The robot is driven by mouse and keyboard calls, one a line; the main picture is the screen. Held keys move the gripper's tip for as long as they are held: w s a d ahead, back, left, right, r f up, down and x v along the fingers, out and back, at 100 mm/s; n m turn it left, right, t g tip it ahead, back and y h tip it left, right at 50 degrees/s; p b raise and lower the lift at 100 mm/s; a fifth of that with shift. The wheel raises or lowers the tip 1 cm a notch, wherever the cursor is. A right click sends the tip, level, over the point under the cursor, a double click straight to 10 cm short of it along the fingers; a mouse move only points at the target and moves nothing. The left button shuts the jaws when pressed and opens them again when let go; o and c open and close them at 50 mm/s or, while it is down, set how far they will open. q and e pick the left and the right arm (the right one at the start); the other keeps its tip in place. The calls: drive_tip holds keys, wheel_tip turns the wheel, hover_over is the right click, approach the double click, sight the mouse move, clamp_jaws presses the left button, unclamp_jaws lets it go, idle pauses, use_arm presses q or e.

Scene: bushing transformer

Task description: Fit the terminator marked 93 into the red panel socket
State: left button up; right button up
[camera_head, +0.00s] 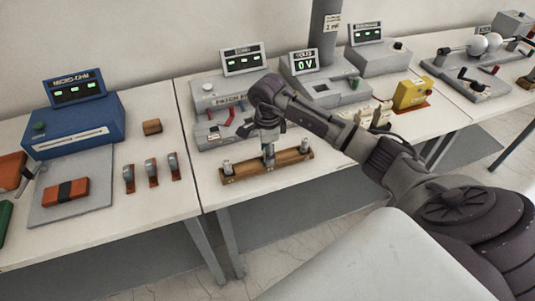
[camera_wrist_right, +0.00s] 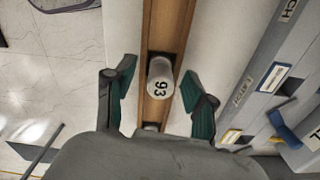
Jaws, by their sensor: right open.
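The terminator marked 93 (camera_wrist_right: 160,72) is a pale cylinder with a black number on its top. It stands in a wooden rack (camera_wrist_right: 170,25), which also shows in the head view (camera_head: 240,177). My right gripper (camera_wrist_right: 162,95) is open above the rack, its green-padded fingers on either side of terminator 93, with visible gaps. In the head view the right gripper (camera_head: 267,138) points down over the rack's middle. The grey patch panel (camera_head: 208,135) stands behind the rack, with red and blue parts; I cannot make out the red socket. My left gripper is out of view.
Other terminators stand at the rack's left end (camera_head: 227,168) and right end (camera_head: 305,145). A grey meter reading 0 V (camera_head: 305,63) and a yellow box (camera_head: 411,94) stand further right. A blue device (camera_head: 75,125) is on the left table.

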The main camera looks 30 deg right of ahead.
clamp_jaws()
drive_tip(key=shift+r, duration=0.1)
idle(0.3)
